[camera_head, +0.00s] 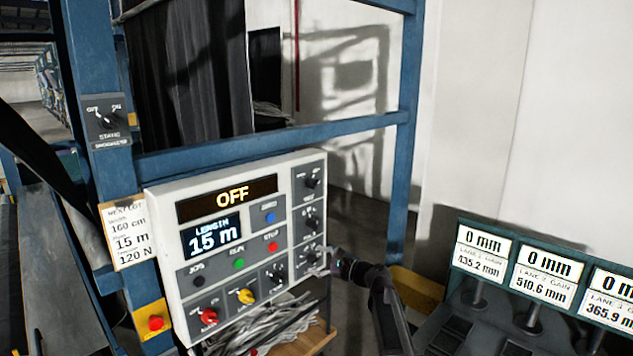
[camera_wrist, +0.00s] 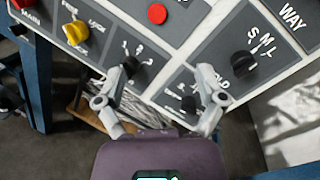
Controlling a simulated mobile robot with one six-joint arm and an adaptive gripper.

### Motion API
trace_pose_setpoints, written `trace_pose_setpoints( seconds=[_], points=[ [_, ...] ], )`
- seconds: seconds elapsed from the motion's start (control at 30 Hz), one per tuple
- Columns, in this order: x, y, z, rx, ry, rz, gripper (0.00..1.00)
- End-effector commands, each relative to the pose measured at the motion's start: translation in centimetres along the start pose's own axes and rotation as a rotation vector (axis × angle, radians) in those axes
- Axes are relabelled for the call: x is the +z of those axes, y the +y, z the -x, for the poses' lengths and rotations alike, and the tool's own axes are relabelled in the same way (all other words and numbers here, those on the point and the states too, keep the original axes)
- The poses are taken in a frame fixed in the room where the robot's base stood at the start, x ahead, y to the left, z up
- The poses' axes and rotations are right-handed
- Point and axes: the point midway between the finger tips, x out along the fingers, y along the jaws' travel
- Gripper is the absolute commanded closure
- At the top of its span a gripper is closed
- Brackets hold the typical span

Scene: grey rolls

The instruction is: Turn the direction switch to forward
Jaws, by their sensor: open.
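The white control panel (camera_head: 162,228) carries several rotary switches, with labels too small to read in the head view. I cannot tell which one is the direction switch. In the wrist view, one black knob (camera_wrist: 133,68) sits beside my left fingertip and another (camera_wrist: 189,103) lies just inside the right finger. A third black knob (camera_wrist: 241,66), marked S, M, L, lies right of the fingers. My gripper (camera_head: 325,263) is open at the panel's lower right; its spread fingers (camera_wrist: 162,80) show nothing between them held. Contact with the panel cannot be told.
The yellow knob (camera_wrist: 76,33) and red button (camera_wrist: 157,14) are close by. A blue frame (camera_head: 270,138) surrounds the panel. A row of gauge displays (camera_head: 545,262) stands right of my arm. Loose grey strips (camera_head: 265,333) lie below the panel.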

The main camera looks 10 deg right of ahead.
Motion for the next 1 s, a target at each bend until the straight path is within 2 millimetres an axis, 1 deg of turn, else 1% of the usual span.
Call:
trace_pose_setpoints(
  seconds=[0.03, 0.1, 0.2, 0.3, 0.4, 0.5, 0.57, 1.0],
  points=[
    [0.7, -3.0, 0.1, -0.059, -0.032, -0.071, 0.11],
    [1.3, -5.9, 0.5, -0.136, -0.083, -0.174, 0.11],
    [1.9, -9.6, 1.4, -0.229, -0.154, -0.305, 0.11],
    [2.2, -12.4, 2.2, -0.298, -0.216, -0.411, 0.11],
    [2.4, -14.3, 2.9, -0.345, -0.261, -0.487, 0.11],
    [2.5, -15.3, 3.4, -0.370, -0.288, -0.528, 0.11],
    [2.5, -15.6, 3.6, -0.378, -0.297, -0.542, 0.11],
    [2.5, -15.7, 3.5, -0.380, -0.299, -0.545, 0.11]
  ],
)
